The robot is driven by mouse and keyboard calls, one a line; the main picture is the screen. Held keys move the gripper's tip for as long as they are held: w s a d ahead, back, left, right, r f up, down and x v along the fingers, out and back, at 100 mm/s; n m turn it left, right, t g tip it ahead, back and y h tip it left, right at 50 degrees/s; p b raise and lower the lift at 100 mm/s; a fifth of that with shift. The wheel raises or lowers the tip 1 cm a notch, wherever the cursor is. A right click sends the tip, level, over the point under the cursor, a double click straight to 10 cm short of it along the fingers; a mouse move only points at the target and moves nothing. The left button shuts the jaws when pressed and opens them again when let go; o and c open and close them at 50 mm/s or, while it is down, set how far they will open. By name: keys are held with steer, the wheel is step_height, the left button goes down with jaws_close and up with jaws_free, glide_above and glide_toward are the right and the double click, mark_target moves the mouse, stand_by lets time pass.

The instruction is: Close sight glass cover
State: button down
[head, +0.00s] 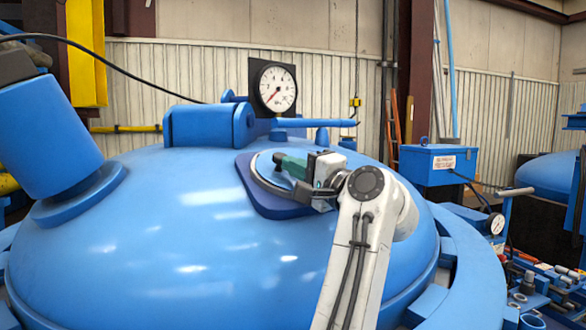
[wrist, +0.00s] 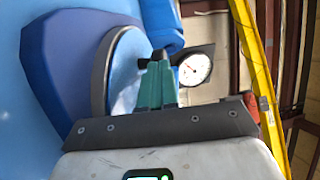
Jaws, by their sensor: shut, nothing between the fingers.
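The round sight glass (head: 262,165) has a grey rim and a pale, shiny face. It sits on a dark blue plate (head: 248,190) on the blue dome. My gripper (head: 280,160) has green fingers and is over the sight glass's face. In the wrist view my gripper (wrist: 154,60) is shut and empty, with a small black piece at its tips. Contact cannot be told.
A dial gauge (head: 276,88) on a black plate stands behind the sight glass, near a blue bracket (head: 208,124). A blue bar (head: 318,123) runs level behind my gripper. A blue box (head: 438,164) stands to the right. The dome's front left surface is clear.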

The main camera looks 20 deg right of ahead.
steer(key=shift+w+a+r+m+h+p, duration=0.35)
steer(key=shift+w+m+h+p, duration=0.1)
steer(key=shift+p, duration=0.1)
steer(key=shift+w+a+r+m+t+h+p, duration=0.15)
steer(key=shift+w+m+t+h+p, duration=0.35)
steer(key=shift+h, duration=0.35)
steer(key=shift+r, duration=0.1)
